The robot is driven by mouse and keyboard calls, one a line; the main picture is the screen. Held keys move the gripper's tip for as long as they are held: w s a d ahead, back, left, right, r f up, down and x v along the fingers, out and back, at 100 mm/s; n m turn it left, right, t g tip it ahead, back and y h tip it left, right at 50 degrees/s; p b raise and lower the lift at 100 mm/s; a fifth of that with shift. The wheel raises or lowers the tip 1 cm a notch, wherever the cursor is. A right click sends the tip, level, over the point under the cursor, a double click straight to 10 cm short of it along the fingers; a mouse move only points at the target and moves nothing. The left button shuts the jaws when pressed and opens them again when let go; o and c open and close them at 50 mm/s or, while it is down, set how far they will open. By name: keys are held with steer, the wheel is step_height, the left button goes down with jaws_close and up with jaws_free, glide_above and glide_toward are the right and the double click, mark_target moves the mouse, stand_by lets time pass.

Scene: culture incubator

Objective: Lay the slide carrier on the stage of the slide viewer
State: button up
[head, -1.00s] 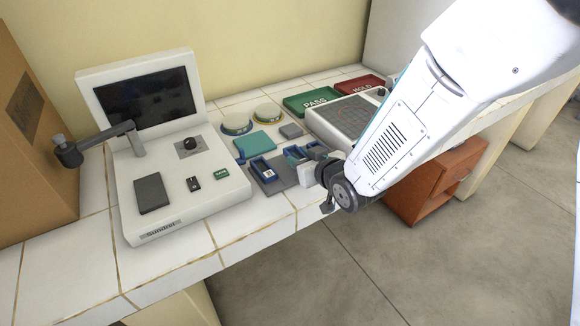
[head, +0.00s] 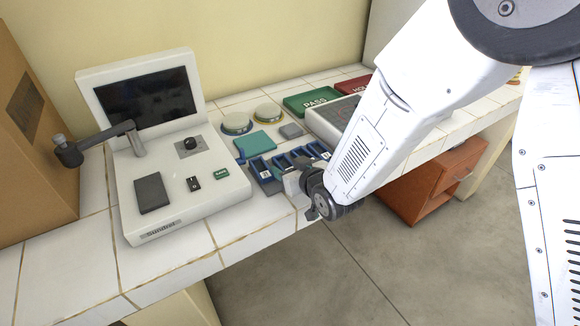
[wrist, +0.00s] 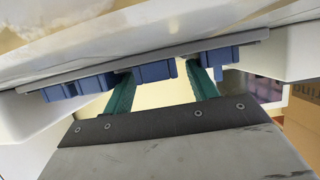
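The slide viewer (head: 165,215) is a white console with a dark screen at the left of the bench in the head view. A dark grey square plate (head: 152,193), probably its stage, lies bare on its sloping top. Several blue slide carriers (head: 265,170) stand in a row on a grey mat right of the viewer; which one the task means I cannot tell. My gripper is at the bench's front edge beside the row, its fingertips hidden in the head view. In the wrist view my gripper (wrist: 163,82) has its two teal fingers apart, close to blue carriers (wrist: 155,71); nothing is clearly held.
A jointed dark arm (head: 97,143) reaches over the viewer's left side. A teal pad (head: 259,142) and two round dishes (head: 237,124) lie behind the carriers. A green PASS tray (head: 310,102) and a red HOLD tray (head: 362,88) stand at the back.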

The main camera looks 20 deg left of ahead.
steer(key=v, duration=0.8)
steer(key=shift+w+r, duration=0.15)
steer(key=shift+r, duration=0.05)
steer(key=w+d+r+m+g+h, duration=0.15)
steer(key=d+r+h, duration=0.3)
steer(key=d, duration=0.65)
steer(key=d+r+m+h, duration=0.3)
steer(key=d+r, duration=0.3)
steer(key=d, duration=0.5)
steer(key=s+d+r+m+g+h, duration=0.2)
steer(key=s+d+r, duration=0.3)
steer(key=s+d, duration=0.5)
steer(key=shift+d+m+g, duration=0.45)
steer(key=shift+d+g, duration=0.1)
steer(key=shift+d, duration=0.55)
steer(key=s+d+r+g, duration=0.1)
steer(key=s, duration=0.3)
steer(key=s+d+r+m+g, duration=0.1)
steer(key=s+d, duration=0.1)
steer(key=s, duration=0.3)
steer(key=s+d+m+g, duration=0.1)
steer(key=s+d, duration=0.1)
steer(key=s, duration=0.2)
steer(key=shift+s+d+r+h, duration=0.2)
steer(key=shift+r+h, duration=0.15)
steer(key=shift+r, duration=0.05)
steer(key=shift+c, duration=1.1)
